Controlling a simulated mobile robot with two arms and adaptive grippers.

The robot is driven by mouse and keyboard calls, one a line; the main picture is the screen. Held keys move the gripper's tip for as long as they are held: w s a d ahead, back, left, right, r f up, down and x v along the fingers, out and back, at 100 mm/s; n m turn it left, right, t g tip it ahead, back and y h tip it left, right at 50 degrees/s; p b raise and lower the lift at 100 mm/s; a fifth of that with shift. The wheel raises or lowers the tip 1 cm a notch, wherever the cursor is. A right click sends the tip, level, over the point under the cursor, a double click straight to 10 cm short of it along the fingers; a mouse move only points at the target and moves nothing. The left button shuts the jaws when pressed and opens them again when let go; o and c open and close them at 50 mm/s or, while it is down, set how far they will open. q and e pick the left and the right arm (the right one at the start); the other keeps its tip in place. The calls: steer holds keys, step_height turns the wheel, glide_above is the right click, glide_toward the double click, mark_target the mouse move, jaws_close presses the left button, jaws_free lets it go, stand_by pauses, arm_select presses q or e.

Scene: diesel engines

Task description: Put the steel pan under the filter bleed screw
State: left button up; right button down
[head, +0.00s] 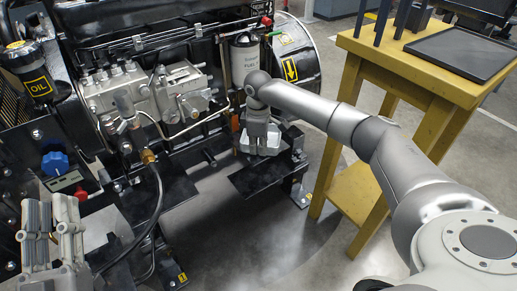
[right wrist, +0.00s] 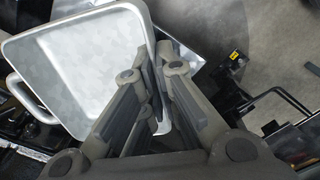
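The steel pan (head: 270,146) is a light grey metal tray low in front of the engine, below the white fuel filter (head: 245,60). The bleed screw cannot be picked out. My right gripper (head: 259,136) reaches down at the pan from above. In the right wrist view the pan (right wrist: 75,65) shows its empty inside and a side handle (right wrist: 24,98). The fingers of my right gripper (right wrist: 150,72) converge on its right-hand edge, one inside and one outside. Whether the pan touches the black plate below is unclear. My left gripper (head: 53,215) is open and empty at lower left.
A black plate (head: 258,178) juts out below the pan. A yellow table (head: 418,85) with a black tray (head: 462,54) stands at right. A black hose (head: 157,200) hangs from the engine near my left gripper. The floor (head: 260,240) in front is clear.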

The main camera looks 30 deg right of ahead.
stand_by(0.3)
steer(key=shift+f, duration=0.1)
steer(key=c, duration=2.1)
jaws_free()
steer(key=o, duration=0.5)
steer(key=shift+c, duration=0.2)
arm_select(q)
steer(key=shift+w+f, duration=0.15)
steer(key=shift+f, duration=0.15)
steer(key=shift+r, duration=0.1)
